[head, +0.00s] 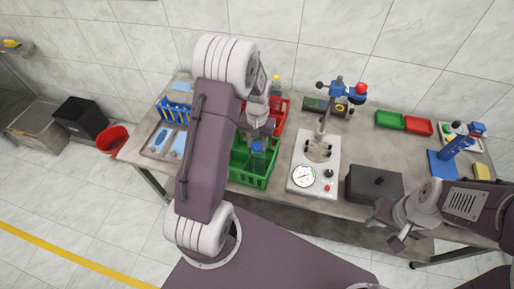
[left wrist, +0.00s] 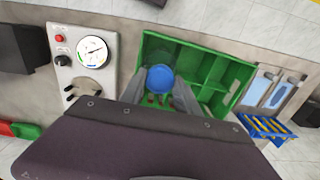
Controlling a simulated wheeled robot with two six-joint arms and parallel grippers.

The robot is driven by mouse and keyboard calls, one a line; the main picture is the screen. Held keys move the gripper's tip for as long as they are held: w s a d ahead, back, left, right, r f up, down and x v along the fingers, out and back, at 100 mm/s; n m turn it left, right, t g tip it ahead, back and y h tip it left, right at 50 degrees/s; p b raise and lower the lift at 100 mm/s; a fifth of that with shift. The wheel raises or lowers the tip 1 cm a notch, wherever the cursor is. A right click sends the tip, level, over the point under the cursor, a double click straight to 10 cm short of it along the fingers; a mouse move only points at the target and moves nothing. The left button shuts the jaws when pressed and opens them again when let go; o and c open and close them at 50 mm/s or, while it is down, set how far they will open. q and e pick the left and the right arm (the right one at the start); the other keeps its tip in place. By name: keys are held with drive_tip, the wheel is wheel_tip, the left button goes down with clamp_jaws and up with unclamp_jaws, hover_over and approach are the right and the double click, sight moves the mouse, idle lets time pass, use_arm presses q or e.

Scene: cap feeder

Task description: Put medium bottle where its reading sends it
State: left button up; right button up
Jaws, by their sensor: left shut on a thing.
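My left gripper (head: 260,132) points down over the green crate (head: 236,172) and is shut on a blue-capped bottle (head: 257,158). In the left wrist view its round blue cap (left wrist: 160,78) sits between the two fingers, over the left part of the divided green crate (left wrist: 218,60). I cannot tell whether the bottle touches the crate floor. The tester (head: 314,150) with a round dial (head: 303,176) stands right of the crate; the dial also shows in the left wrist view (left wrist: 92,52), its needle too small to read. My right gripper (head: 392,238) is near the table's front edge, jaws unclear.
A red crate (head: 283,106) is behind the green one, with another bottle (head: 276,84) near it. A blue rack (head: 175,110) is at left. A black box (head: 374,183) stands right of the tester. Small green (head: 389,119) and red (head: 418,126) trays lie at the back right.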

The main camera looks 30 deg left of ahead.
sight(257, 160)
use_arm(q)
wheel_tip(257, 160, down, 4)
drive_tip(key=shift+w+r, duration=0.1)
drive_tip(key=shift+r, duration=0.05)
drive_tip(key=o, duration=1.3)
drive_tip(key=shift+c, duration=0.2)
